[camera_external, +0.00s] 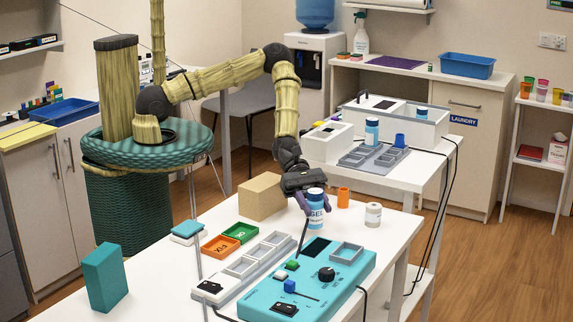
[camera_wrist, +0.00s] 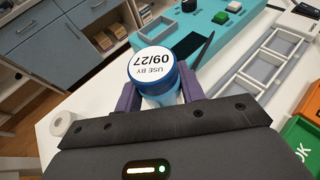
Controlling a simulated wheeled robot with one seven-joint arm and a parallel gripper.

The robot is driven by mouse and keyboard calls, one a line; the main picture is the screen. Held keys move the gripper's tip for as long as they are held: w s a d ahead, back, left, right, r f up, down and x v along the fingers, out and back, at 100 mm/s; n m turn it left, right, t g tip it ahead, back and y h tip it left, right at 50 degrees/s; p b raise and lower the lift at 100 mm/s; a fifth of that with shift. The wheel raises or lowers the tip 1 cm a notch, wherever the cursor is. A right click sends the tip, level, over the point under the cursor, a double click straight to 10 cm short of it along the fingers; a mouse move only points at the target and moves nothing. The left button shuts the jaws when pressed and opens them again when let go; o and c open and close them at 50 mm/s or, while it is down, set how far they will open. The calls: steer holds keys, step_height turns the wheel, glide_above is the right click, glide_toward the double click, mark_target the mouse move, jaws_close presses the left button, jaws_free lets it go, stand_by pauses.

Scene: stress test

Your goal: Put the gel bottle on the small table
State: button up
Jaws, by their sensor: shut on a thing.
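The gel bottle (camera_external: 316,217) is light blue with a white label reading GEL. My gripper (camera_external: 315,202) points down, with its purple fingers on either side of the bottle's upper part. In the wrist view the bottle's white top (camera_wrist: 152,62), marked USE BY 09/27, sits between the shut fingers (camera_wrist: 160,93). The bottle is upright over the front white table (camera_external: 392,232); I cannot tell whether its base touches the top. A small white stand (camera_external: 528,104) with cups is at the far right; I cannot tell which surface is the task's small table.
A second white table (camera_external: 432,165) holds equipment.

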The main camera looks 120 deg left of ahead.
mark_target(315, 217)
steer(key=shift+f, duration=1.85)
steer(key=shift+f, duration=0.15)
steer(key=o, duration=1)
steer(key=shift+o, duration=0.2)
steer(key=shift+r, duration=0.2)
steer(key=v, duration=1.2)
